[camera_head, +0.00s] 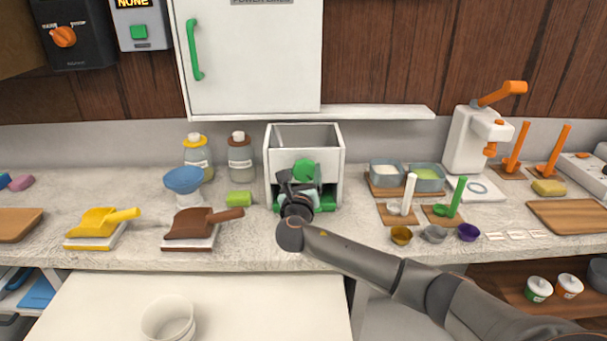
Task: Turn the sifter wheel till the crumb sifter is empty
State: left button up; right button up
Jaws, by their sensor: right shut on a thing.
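The crumb sifter (334,160) is a white box with an open top, standing on the counter in the middle of the view. Its hopper shows grey inner walls; I cannot tell whether crumbs lie lower down. The green sifter wheel (306,169) is on its front face, partly hidden by my right gripper (290,180). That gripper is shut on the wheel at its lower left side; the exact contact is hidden. A green tray (328,202) shows at the sifter's base, partly covered by my gripper. My left gripper is not in view.
Left of the sifter are a green cylinder (240,199), a brown scoop (195,224), a blue bowl (184,180) and two jars. To the right are glass tubs (427,177) and small cups (401,235). A white cabinet (255,60) hangs above.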

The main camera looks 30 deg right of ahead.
jog(key=c, duration=0.7)
jog(key=shift+c, duration=0.2)
jog(key=shift+m, duration=0.3)
